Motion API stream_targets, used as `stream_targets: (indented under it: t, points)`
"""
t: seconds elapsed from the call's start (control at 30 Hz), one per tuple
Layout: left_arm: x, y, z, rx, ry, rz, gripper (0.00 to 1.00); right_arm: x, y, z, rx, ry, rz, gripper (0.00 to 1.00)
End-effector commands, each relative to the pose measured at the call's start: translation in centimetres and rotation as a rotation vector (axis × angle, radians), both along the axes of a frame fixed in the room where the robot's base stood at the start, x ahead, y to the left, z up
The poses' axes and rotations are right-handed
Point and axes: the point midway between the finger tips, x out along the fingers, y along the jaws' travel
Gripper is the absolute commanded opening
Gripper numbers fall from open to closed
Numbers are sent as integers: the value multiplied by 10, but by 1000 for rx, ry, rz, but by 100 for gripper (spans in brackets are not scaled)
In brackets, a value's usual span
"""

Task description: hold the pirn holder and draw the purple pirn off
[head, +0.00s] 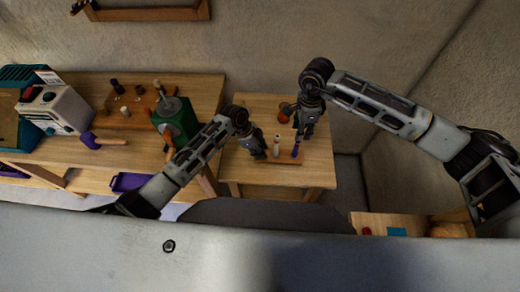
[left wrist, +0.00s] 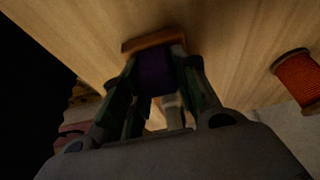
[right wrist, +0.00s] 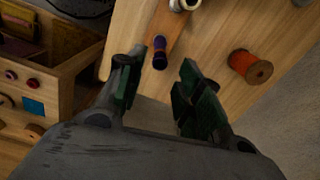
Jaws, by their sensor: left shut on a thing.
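The pirn holder (head: 284,161) is a brown wooden bar on the small table. A white pirn (head: 276,147) and the purple pirn (head: 295,151) stand upright on it, the purple one at the right end. My left gripper (head: 260,154) is at the holder's left end, shut on a dark purple block (left wrist: 155,75) that appears to be part of the holder (left wrist: 152,42). My right gripper (head: 302,136) is open, above and close to the purple pirn. In the right wrist view, the purple pirn (right wrist: 160,55) lies beyond the gap between the open fingers (right wrist: 158,85), apart from them.
An orange spool (head: 287,110) stands behind the holder; it also shows in the right wrist view (right wrist: 250,67). The small table's front right is bare.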

Motion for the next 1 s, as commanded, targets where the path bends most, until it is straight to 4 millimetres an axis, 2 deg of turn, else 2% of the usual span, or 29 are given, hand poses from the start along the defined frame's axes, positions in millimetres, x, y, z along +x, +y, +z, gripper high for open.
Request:
stream_targets:
  t: [0.13,0.23,0.47,1.0]
  points:
    - [0,0,0,0,-1,0,0,0,0,0,0,0,0,37]
    - [0,0,0,0,-1,0,0,0,0,0,0,0,3,50]
    - [0,0,0,0,-1,0,0,0,0,5,1,0,61,50]
    - [0,0,0,0,-1,0,0,1,-2,26,1,-2,361,50]
